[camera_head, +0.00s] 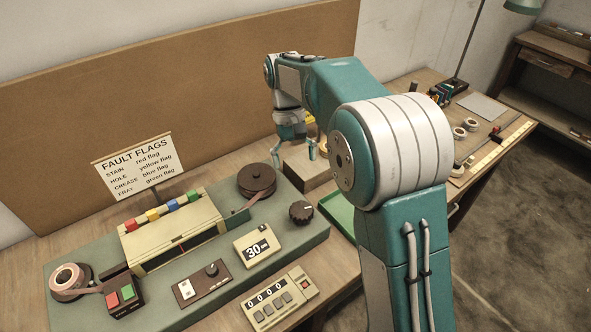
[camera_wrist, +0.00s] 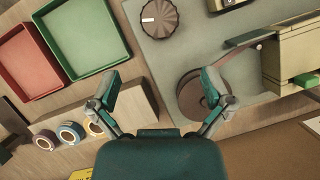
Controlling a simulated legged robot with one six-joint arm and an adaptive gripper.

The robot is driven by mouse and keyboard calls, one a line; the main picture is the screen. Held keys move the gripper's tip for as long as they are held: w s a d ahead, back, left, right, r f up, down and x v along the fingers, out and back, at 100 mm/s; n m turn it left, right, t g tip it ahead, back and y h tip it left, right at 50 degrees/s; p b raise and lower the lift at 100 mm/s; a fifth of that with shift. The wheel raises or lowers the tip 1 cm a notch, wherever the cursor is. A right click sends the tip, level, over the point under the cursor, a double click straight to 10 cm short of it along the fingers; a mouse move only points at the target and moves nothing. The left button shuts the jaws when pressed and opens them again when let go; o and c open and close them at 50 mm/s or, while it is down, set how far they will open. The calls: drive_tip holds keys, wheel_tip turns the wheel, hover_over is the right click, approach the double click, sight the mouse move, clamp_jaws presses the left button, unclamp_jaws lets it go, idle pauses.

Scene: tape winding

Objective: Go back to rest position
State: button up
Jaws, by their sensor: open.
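My gripper (camera_head: 296,150) is above the bench, just right of the dark brown take-up reel (camera_head: 257,179) and over a wooden block (camera_head: 300,167). In the wrist view my gripper (camera_wrist: 163,92) has its two teal fingers spread wide, with nothing between them. The brown reel (camera_wrist: 196,98) lies by the right finger there. The wooden block (camera_wrist: 140,103) lies by the left finger, with several tape rolls (camera_wrist: 71,133) along its side. My teal and white arm reaches across the head view and hides part of the bench.
The winding machine (camera_head: 172,232) has coloured flags on top, a pink tape reel (camera_head: 67,279), a dark knob (camera_head: 301,211) and a counter reading 0000 (camera_head: 278,300). A green tray (camera_wrist: 81,35) and a red tray (camera_wrist: 24,62) lie beside it. A fault flags sign (camera_head: 137,164) stands behind.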

idle(0.4)
drive_tip(key=s+d+r+m+t+y, duration=0.15)
drive_tip(key=s+d+r+t, duration=0.35)
drive_tip(key=s+d+r, duration=0.55)
drive_tip(key=s+d+f+t, duration=0.1)
drive_tip(key=s+f+t, duration=0.1)
drive_tip(key=s, duration=0.4)
drive_tip(key=s+d+f+m+t, duration=0.1)
drive_tip(key=s+d+f+t, duration=0.1)
drive_tip(key=s, duration=0.5)
drive_tip(key=shift+s+d+t, duration=0.25)
drive_tip(key=shift+d+t, duration=0.05)
drive_tip(key=shift+t, duration=0.2)
drive_tip(key=shift+f+m, duration=0.1)
drive_tip(key=shift+m, duration=0.15)
